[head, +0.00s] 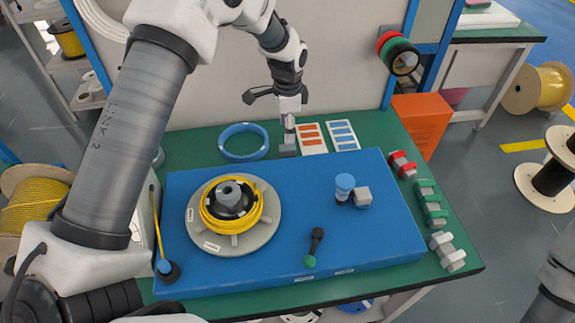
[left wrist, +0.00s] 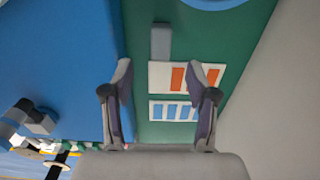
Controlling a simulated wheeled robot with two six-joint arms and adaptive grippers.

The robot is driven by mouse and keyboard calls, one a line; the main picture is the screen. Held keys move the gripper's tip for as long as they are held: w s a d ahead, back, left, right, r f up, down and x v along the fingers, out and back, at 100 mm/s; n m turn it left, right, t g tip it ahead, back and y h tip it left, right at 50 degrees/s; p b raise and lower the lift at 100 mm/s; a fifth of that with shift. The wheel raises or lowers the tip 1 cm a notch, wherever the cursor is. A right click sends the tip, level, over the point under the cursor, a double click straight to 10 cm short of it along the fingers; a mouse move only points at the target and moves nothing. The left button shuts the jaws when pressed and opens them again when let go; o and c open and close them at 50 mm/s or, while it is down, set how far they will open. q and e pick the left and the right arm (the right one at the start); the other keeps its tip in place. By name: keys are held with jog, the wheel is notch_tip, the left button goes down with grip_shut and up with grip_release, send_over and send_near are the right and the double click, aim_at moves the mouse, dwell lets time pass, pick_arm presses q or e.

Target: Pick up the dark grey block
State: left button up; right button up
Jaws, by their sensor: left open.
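The dark grey block (head: 288,151) sits on the green table top, behind the blue board and left of the striped cards. In the left wrist view the block (left wrist: 160,42) lies beyond my fingertips, with a gap. My left gripper (head: 289,128) is above the block in the head view, with its fingers pointing down. In the left wrist view my left gripper (left wrist: 165,75) is open, with nothing between its fingers. My right gripper is out of view.
A blue ring (head: 243,142) lies left of the block. The orange-striped card (head: 312,138) and blue-striped card (head: 343,135) lie to its right. The raised blue board (head: 300,210) holds a yellow cable reel (head: 232,205) and a grey cube (head: 362,197).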

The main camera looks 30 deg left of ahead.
aim_at(287, 147)
pick_arm(q)
notch_tip(287, 147, down, 8)
jog(key=shift+r+p, duration=0.1)
jog(key=shift+p, duration=0.7)
grip_shut()
